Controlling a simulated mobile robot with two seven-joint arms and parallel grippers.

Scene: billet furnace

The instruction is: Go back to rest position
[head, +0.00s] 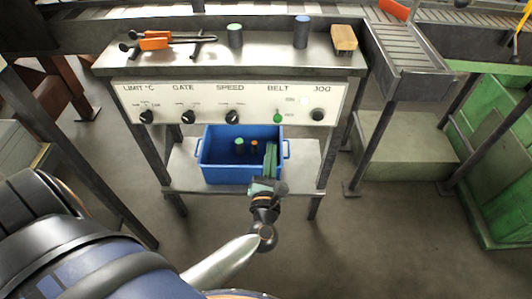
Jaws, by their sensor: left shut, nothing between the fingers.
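My left gripper (266,186) is at the front right edge of a blue crate (225,177), below the control panel. It appears shut, with nothing seen held in it. The gripper hides part of the crate's front wall and right corner. I cannot tell whether the gripper touches the crate. My right gripper is not in view.
The crate sits on the lower shelf (310,165) of a metal bench, between its legs. A panel (265,105) with knobs is above. The bench top (265,50) holds orange-handled tongs (155,43), cylinders and a tan block (344,38). Floor (390,235) at right is clear.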

